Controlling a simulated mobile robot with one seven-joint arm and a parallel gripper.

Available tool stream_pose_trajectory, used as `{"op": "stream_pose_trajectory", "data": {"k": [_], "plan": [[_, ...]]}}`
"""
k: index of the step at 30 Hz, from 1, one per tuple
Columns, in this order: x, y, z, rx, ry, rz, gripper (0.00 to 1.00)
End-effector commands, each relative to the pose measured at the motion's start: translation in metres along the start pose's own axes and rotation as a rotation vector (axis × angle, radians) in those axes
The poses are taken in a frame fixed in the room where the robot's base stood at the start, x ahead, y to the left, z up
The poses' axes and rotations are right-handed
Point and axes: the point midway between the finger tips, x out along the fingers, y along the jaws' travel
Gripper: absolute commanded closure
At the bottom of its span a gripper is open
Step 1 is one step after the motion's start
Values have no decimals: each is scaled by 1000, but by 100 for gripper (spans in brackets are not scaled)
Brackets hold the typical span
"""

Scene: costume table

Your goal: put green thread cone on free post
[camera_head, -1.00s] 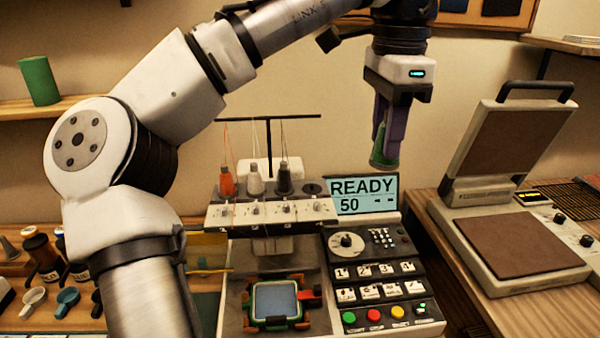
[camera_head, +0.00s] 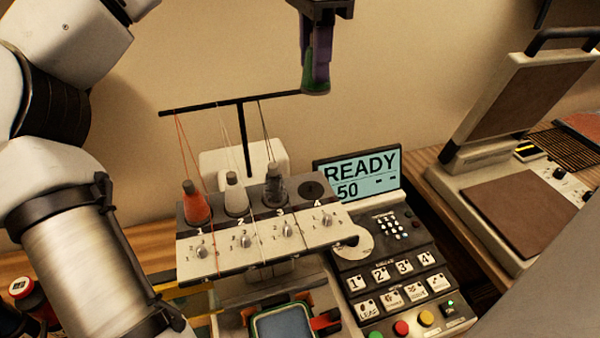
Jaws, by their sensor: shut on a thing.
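My gripper (camera_head: 315,75) is shut on the green thread cone (camera_head: 316,87) and holds it in the air at the top of the view, above and behind the machine's display. The gripper's fingers hide most of the cone. The embroidery machine's thread deck (camera_head: 262,240) carries an orange cone (camera_head: 196,203), a white cone (camera_head: 236,195) and a dark grey cone (camera_head: 276,187) at places 1 to 3. The free post (camera_head: 312,190) at place 4, on the right, bears no cone. The held cone is well clear of it.
A black thread stand (camera_head: 245,135) rises behind the cones, with threads running down from it. The READY display (camera_head: 360,178) stands right of the free post. A heat press (camera_head: 500,190) with its lid raised is on the right.

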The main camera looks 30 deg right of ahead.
Motion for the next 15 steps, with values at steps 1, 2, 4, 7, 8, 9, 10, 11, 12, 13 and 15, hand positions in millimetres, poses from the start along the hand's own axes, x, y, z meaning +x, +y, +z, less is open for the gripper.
{"op": "stream_pose_trajectory", "data": {"k": [1,2,4,7,8,9,10,11,12,13,15], "plan": [[10,0,0,0,0,0,88],[14,0,0,0,0,0,88],[27,0,0,0,0,0,88],[46,0,0,3,1,6,88],[54,0,0,5,1,6,88],[64,0,0,5,3,6,88],[70,0,0,5,2,5,88],[77,0,0,5,1,6,88],[87,0,0,5,2,5,88],[94,0,0,5,2,6,88],[110,1,0,5,2,6,88]]}}
